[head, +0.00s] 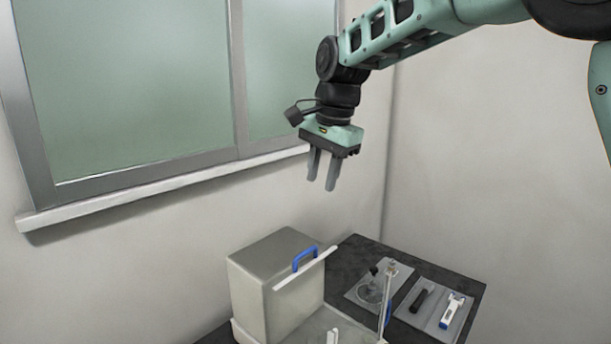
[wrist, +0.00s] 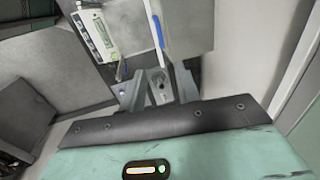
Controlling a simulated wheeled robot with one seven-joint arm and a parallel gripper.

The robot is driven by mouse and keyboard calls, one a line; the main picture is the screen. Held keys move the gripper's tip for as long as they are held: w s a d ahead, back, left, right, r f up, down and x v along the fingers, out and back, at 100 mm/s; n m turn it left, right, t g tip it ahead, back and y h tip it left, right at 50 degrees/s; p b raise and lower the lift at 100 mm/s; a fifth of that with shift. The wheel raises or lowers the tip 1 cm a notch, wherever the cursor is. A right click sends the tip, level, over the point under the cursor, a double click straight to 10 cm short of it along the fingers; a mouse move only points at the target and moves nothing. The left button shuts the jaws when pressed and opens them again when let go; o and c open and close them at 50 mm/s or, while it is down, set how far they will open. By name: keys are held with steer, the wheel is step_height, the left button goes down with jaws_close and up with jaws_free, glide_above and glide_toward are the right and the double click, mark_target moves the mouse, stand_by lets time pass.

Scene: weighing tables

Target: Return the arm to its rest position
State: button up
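My mint-green arm (head: 410,35) reaches in from the upper right in the head view, bent at a black wrist joint, with the hand hanging down. My gripper (head: 322,185) points downward in free air, well above the table and in front of the wall below the window. Its two grey fingers stand apart with a visible gap and nothing between them. In the wrist view, the gripper fingers (wrist: 158,78) are also spread, with the scene showing between them.
Grey trays (head: 405,312) hold small tools and a glass dish. A white instrument with a display (wrist: 97,38) shows in the wrist view. A window (head: 130,80) is at left.

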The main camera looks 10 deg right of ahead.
steer(key=s+f+n+b, duration=0.3)
steer(key=s+f+n, duration=0.3)
steer(key=s, duration=0.5)
steer(key=s+a+f+n+g+b, duration=0.1)
steer(key=s+f+n+b, duration=0.1)
steer(key=s+f+n, duration=0.4)
steer(key=s+f+n+b, duration=0.3)
steer(key=s+f+n, duration=0.3)
steer(key=s+f, duration=0.6)
steer(key=s, duration=0.5)
steer(key=shift+a+n+g+h+b, duration=0.3)
steer(key=shift+a+g+b, duration=0.05)
steer(key=shift+g, duration=0.05)
steer(key=shift+f, duration=0.15)
